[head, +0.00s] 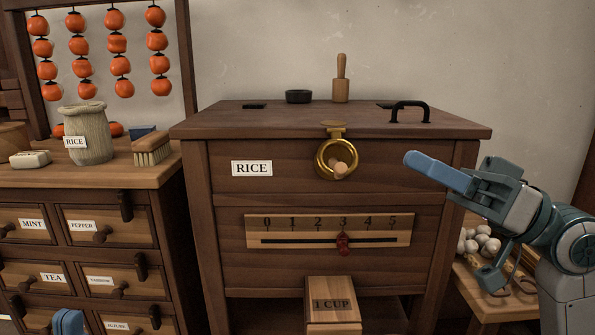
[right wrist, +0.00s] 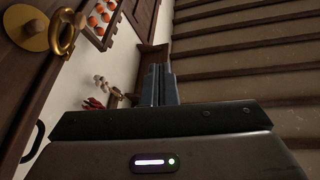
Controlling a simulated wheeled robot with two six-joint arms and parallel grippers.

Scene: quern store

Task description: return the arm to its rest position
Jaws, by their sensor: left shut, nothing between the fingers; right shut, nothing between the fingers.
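My right gripper (head: 432,170) is raised at the right in front of the rice chest (head: 310,220), its blue fingers pointing left. It is apart from the brass ring (head: 323,168) on the chest's front. In the right wrist view the two fingers (right wrist: 160,84) are together with nothing between them, and the brass ring shows at the upper left. Only the blue tip of my left gripper (head: 68,322) shows at the bottom left, in front of the drawers. It is shut and empty; the rest of it is out of frame.
The chest has a black handle (head: 410,108) on its lid and a red slider (head: 343,244) at 3. A "1 CUP" box (head: 333,304) is below. A drawer cabinet (head: 100,178) with a rice sack (head: 88,135) stands left. White round items (head: 480,243) lie behind my right arm.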

